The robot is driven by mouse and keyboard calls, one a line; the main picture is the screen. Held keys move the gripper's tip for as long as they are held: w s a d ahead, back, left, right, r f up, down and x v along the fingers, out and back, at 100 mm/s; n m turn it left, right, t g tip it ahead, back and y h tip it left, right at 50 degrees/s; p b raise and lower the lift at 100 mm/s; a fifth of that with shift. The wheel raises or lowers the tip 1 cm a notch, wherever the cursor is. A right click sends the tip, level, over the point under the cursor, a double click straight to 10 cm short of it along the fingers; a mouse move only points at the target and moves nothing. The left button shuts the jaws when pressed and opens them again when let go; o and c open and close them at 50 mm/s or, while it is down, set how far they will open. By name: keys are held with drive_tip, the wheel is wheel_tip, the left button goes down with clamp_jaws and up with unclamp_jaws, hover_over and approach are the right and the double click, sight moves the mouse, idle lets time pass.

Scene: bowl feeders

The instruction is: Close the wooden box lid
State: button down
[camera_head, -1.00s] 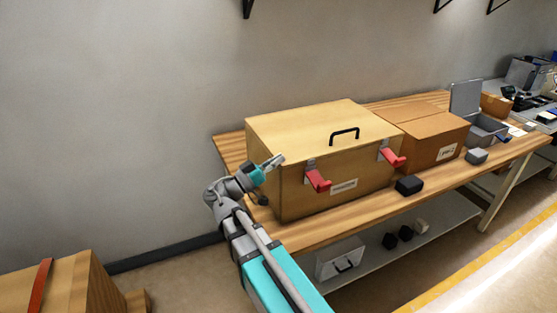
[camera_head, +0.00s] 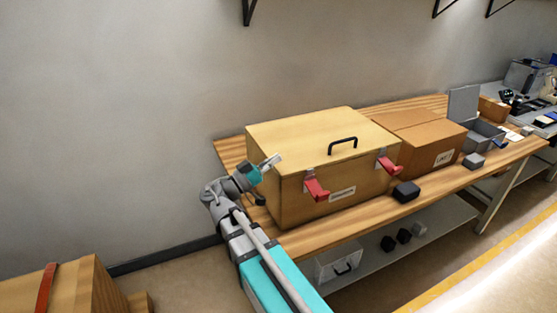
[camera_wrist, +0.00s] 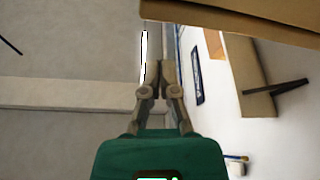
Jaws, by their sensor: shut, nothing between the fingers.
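The wooden box (camera_head: 300,206) stands on the wooden workbench in the head view. Its pale lid (camera_head: 295,134) lies flat across the top, with a black handle (camera_head: 342,144) near the front. No clear gap shows under the lid from here. Two red latches hang on the front, a left one (camera_head: 316,188) and a right one (camera_head: 389,166), both sticking outward. My gripper (camera_head: 276,160) is at the box's front left, close to the lid's edge; I cannot tell whether it touches. Its fingers are together and empty in the wrist view (camera_wrist: 157,72).
A brown cardboard box (camera_head: 425,142) stands right of the wooden box. A black block (camera_head: 406,191) lies on the bench (camera_head: 310,236) in front. An open grey bin (camera_head: 484,137) is farther right. A shelf with small items is below. Another wooden box (camera_head: 75,290) is lower left.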

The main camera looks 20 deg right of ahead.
drive_tip(key=b+v, duration=0.2)
drive_tip(key=v, duration=0.7)
drive_tip(key=shift+w+a+b, duration=0.2)
drive_tip(key=shift+w+b, duration=0.15)
